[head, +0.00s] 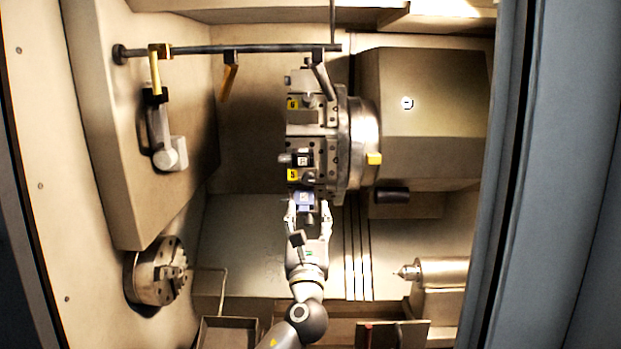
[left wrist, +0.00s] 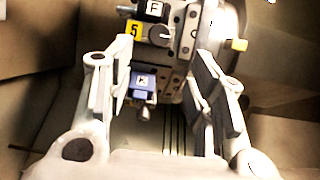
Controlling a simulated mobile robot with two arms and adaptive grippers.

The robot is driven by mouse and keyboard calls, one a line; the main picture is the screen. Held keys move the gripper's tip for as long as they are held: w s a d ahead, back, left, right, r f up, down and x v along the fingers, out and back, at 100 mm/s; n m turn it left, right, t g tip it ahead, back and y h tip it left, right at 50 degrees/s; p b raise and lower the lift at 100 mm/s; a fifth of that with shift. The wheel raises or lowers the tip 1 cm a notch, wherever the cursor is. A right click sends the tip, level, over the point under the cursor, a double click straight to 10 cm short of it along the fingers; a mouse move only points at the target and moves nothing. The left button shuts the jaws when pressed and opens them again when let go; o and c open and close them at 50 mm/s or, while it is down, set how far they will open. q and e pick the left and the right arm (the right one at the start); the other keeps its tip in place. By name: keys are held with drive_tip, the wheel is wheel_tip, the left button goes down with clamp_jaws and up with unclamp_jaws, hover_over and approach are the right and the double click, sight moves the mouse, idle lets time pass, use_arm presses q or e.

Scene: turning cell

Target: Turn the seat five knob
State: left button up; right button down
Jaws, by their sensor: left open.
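The tool turret (head: 330,150) has a yellow label "5" (left wrist: 133,28) on its face. Beside that label a dark round knob (left wrist: 160,36) with a pale mark shows in the left wrist view; in the head view the knob is too small to make out clearly. A blue block (head: 305,198) with a letter tag sits on the turret below the label; it also shows in the left wrist view (left wrist: 144,84). My left gripper (head: 308,212) is open. Its fingers stand left and right of the blue block, below the label; contact cannot be told. My right gripper is not in view.
A black-tagged holder (head: 302,158) sits above the label. A chuck (head: 160,270) is at lower left, a tailstock (head: 440,272) at lower right. A horizontal bar (head: 230,49) crosses above. Free room lies left of the turret.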

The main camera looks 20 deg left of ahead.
sight(308, 183)
use_arm(q)
drive_tip(key=p+x, duration=0.2)
drive_tip(key=x, duration=0.4)
drive_tip(key=shift+a+r, duration=0.1)
drive_tip(key=shift+r, duration=0.15)
drive_tip(key=shift+p+x, duration=0.3)
drive_tip(key=shift+x, duration=0.75)
drive_tip(key=shift+w+a, duration=0.1)
drive_tip(key=shift+w, duration=0.2)
drive_tip(key=shift+w+r, duration=0.15)
drive_tip(key=shift+w+a, duration=0.1)
drive_tip(key=shift+w, duration=0.1)
drive_tip(key=shift+c, duration=0.2)
drive_tip(key=c, duration=0.7)
drive_tip(key=shift+c, duration=1.4)
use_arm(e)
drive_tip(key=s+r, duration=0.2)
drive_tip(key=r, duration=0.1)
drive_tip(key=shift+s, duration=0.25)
